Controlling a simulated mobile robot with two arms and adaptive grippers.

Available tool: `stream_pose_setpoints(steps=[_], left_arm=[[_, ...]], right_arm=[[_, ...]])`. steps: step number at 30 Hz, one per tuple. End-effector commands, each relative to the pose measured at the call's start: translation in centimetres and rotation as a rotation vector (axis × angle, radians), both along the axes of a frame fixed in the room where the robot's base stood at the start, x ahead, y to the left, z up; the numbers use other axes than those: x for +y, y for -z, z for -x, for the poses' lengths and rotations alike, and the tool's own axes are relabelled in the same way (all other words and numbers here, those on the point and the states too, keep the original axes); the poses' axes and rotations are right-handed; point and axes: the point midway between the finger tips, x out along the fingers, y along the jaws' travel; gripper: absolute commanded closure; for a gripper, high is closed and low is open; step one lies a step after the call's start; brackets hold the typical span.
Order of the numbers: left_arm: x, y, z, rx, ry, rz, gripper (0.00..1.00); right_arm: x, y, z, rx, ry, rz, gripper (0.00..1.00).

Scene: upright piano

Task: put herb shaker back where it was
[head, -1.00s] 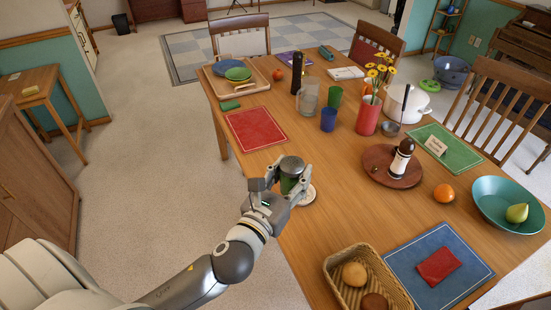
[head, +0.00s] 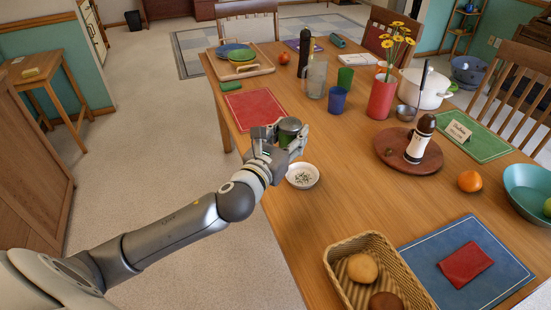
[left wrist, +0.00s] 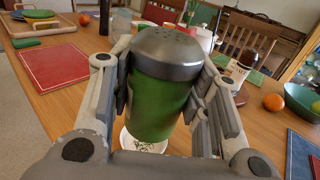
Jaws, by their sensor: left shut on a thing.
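The herb shaker (head: 289,131) is a green cylinder with a grey perforated lid. My left gripper (head: 282,136) is shut around its sides and holds it roughly upright above the table's left edge. In the left wrist view the shaker (left wrist: 160,95) fills the middle between both fingers. A small white bowl (head: 303,176) with green herb flakes stands on the table just below and right of the shaker in the head view. Its rim also shows beneath the shaker in the left wrist view. My right gripper is not in view.
Red placemat (head: 260,110) lies behind my gripper. A brown round board (head: 385,145) bears a dark-topped bottle (head: 419,140). A blue cup (head: 337,100), red vase (head: 382,98) and bread basket (head: 340,255) stand around. Bare wood lies between bowl and round board.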

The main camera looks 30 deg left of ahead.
Motion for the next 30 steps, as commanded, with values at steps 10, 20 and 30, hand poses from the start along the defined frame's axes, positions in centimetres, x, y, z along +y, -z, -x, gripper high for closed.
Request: stream_pose_setpoints(steps=[10, 20, 30], left_arm=[[4.9, 4.2, -4.2, -0.004, -0.071, -0.008, 0.81], [8.2, 4.8, -6.0, -0.007, -0.126, 0.002, 0.81], [10.2, 6.7, -10.2, -0.004, -0.137, 0.008, 0.81]], right_arm=[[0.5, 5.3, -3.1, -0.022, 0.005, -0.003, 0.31], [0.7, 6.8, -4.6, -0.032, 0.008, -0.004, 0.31], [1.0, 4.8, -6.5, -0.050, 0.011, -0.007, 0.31]])
